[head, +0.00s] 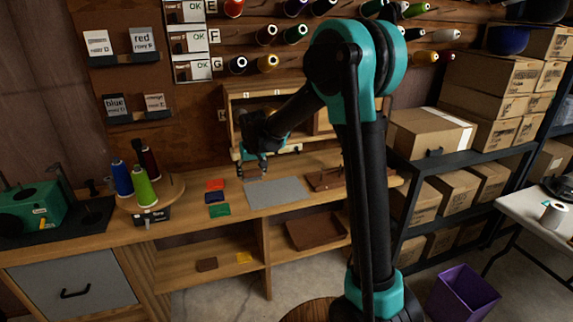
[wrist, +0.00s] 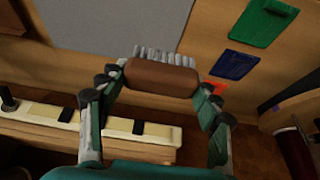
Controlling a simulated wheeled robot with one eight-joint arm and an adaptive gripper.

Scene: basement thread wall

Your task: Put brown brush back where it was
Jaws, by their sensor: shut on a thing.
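The brown brush (wrist: 160,78) is between my fingertips in the wrist view, with its pale bristles pointing to the picture's top. My gripper (wrist: 158,84) is shut on the two ends of its brown body. In the head view my gripper (head: 252,168) is over the wooden workbench, near the back left of the grey mat (head: 276,191). The brush is too small there to make out clearly. The grey mat also shows beyond the bristles in the wrist view (wrist: 110,25).
Red, blue and green patches (head: 218,210) lie left of the mat. Thread cones (head: 143,188) stand on a round board farther left. A wooden cabinet (head: 232,98) stands behind my gripper.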

